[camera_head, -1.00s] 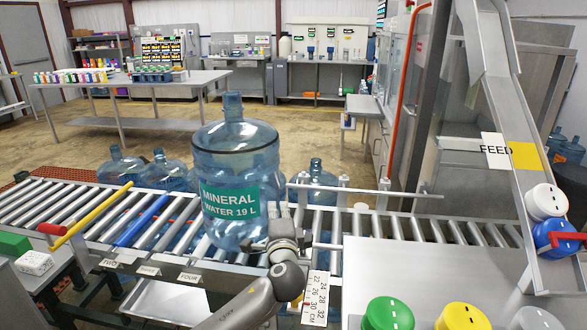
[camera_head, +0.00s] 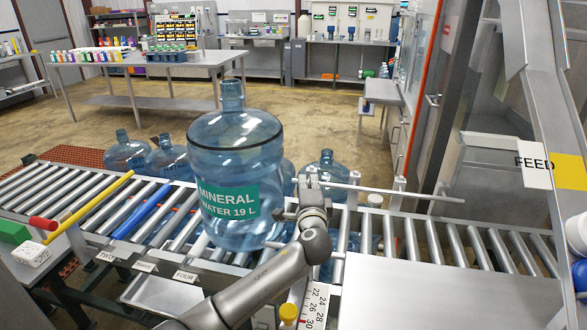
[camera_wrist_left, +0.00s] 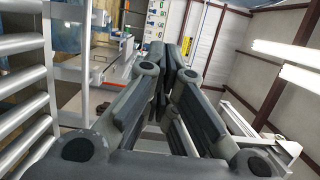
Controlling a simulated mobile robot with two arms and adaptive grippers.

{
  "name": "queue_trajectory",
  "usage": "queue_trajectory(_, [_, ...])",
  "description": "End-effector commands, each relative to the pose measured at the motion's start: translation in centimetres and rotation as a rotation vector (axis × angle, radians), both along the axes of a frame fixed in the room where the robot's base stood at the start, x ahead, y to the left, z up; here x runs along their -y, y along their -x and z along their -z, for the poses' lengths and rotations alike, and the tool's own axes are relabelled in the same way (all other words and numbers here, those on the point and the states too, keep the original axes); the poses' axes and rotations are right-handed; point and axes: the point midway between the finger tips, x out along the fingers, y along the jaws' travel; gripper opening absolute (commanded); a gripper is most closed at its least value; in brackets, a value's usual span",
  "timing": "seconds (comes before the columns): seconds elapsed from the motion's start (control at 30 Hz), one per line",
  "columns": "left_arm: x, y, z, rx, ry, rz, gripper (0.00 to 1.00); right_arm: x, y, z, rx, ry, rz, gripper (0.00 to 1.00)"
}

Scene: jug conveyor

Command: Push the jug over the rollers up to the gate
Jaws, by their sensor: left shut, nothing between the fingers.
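The large clear-blue jug (camera_head: 235,140) stands upright on the rollers (camera_head: 75,215), its green "MINERAL WATER 19 L" label facing me. My left gripper (camera_head: 309,186) is just right of the jug's lower body; I cannot tell whether it touches. Its fingers are shut and empty, and the closed fingertips also show in the left wrist view (camera_wrist_left: 180,68). I cannot tell for certain which part is the gate. My right gripper is out of view.
A metal rail (camera_head: 390,190) runs along the far side, right of the jug. Several other jugs (camera_head: 125,152) stand behind the conveyor. A flat metal plate (camera_head: 440,295) covers the near right. Bare rollers lie between the jug and the blue bar.

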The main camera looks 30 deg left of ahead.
Motion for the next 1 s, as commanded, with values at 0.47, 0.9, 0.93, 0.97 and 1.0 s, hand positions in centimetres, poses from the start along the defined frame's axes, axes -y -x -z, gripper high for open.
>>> queue_trajectory(0.47, [-4.4,-4.3,-0.3,-0.003,-0.004,-0.003,0.0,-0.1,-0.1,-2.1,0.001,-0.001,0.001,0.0])
queue_trajectory(0.9, [-6.4,-3.7,0.1,0.0,0.001,0.0,0.0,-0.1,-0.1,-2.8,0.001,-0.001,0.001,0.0])
queue_trajectory(0.93, [-6.4,-3.7,0.1,-0.001,0.0,0.0,0.0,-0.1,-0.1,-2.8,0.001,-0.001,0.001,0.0])
queue_trajectory(0.97, [-6.4,-3.7,0.1,-0.001,0.0,0.0,0.0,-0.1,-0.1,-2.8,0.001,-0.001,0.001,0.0])
queue_trajectory(1.0, [-6.4,-3.7,0.1,-0.001,0.0,0.0,0.0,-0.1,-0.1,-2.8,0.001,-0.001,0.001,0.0])
